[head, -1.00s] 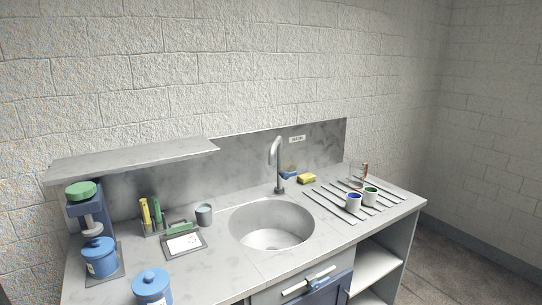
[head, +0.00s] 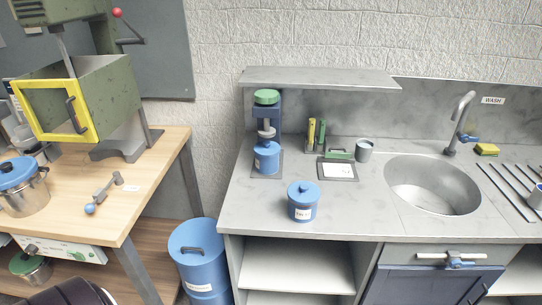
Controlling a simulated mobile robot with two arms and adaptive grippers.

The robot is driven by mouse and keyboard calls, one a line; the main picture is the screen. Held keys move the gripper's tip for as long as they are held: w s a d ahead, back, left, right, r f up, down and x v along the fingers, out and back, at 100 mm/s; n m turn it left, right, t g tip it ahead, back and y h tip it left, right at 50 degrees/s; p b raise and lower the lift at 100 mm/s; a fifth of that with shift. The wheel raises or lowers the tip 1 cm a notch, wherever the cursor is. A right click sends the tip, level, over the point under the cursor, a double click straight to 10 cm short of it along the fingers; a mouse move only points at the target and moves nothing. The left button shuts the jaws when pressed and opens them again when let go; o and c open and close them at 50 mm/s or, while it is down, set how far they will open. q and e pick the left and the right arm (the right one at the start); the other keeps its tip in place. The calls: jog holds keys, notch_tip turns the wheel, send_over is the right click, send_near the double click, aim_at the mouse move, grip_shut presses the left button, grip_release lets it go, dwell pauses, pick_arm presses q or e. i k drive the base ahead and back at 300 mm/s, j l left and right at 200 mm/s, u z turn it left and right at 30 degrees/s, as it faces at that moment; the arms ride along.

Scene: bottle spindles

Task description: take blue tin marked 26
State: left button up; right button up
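A blue lidded tin (head: 303,203) with a knob and a small white label stands upright near the front edge of the grey counter. The label is too small to read surely. Another blue tin (head: 266,160) with a pale label stands at the foot of a blue device with a green top (head: 267,97); its number cannot be read either. Neither of my grippers shows in the head view.
The counter (head: 245,210) also holds a grey cup (head: 364,151), a clipboard-like tray (head: 338,170) and a sink (head: 432,185). A shelf (head: 320,78) overhangs the back. A blue bin (head: 199,260) stands between counter and wooden bench (head: 150,170). Counter around the front tin is clear.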

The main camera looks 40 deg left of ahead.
aim_at(264, 166)
jog(key=i+l+u, duration=0.15)
jog(key=i+u, duration=0.15)
jog(key=i, duration=0.15)
jog(key=i+l+u, duration=0.3)
jog(key=i+j, duration=0.1)
